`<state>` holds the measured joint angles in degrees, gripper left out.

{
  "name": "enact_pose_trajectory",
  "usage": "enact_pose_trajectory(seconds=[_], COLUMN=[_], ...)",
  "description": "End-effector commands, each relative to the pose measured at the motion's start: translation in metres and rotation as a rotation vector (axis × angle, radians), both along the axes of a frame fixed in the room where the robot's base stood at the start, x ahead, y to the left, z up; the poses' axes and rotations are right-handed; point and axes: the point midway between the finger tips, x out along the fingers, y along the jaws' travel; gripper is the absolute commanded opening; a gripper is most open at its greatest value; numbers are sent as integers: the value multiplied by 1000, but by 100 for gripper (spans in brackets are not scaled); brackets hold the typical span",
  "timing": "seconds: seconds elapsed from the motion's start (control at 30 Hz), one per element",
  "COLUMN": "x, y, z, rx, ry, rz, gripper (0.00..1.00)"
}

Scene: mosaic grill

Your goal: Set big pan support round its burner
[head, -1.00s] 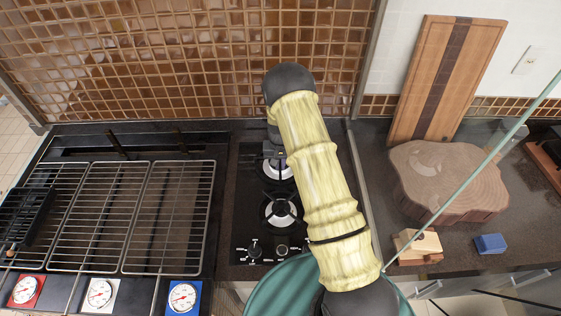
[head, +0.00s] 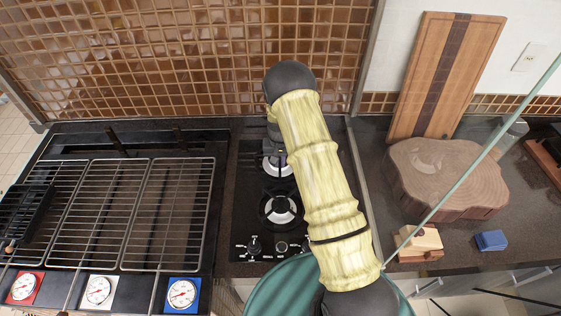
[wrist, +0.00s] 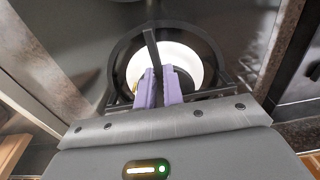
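In the wrist view, the big pan support (wrist: 117,62) is a black ring with bars. It appears around the white burner (wrist: 190,60), but I cannot tell whether it rests flat or is held slightly above. My gripper (wrist: 159,92) has purple fingers close together on either side of a black bar of the support, and looks shut on it. In the head view, my gripper (head: 273,148) is over the rear burner (head: 274,170), mostly hidden behind my arm. The front burner (head: 281,209) has a white disc with black parts around it.
The black hob (head: 246,215) has knobs (head: 254,245) at its front. Grill racks (head: 105,210) lie to the left. At right are a wooden slab (head: 445,180), a leaning cutting board (head: 445,75), a wooden block (head: 420,243) and a blue block (head: 491,240). A tiled wall (head: 180,60) stands behind.

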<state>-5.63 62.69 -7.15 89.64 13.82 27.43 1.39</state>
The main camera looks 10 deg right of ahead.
Motion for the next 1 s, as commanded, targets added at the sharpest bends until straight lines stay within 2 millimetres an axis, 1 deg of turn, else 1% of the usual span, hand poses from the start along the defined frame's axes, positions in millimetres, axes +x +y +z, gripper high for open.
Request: enact_pose_trajectory(seconds=[0.03, 0.17, 0.3, 0.33, 0.47, 0.9, 1.0], x=[-10, -10, -10, -9, -8, -6, -6], y=[0, 0, -1, -1, -1, 0, 0], z=[-14, -9, 3, 4, 25, 103, 115], rx=[-1, 0, -1, -2, -1, -1, -1], ry=[28, 29, 29, 26, 20, 14, 15], rz=[-1, 0, 0, 0, -1, 0, 0], gripper=[27, 28, 31, 31, 31, 31, 31])
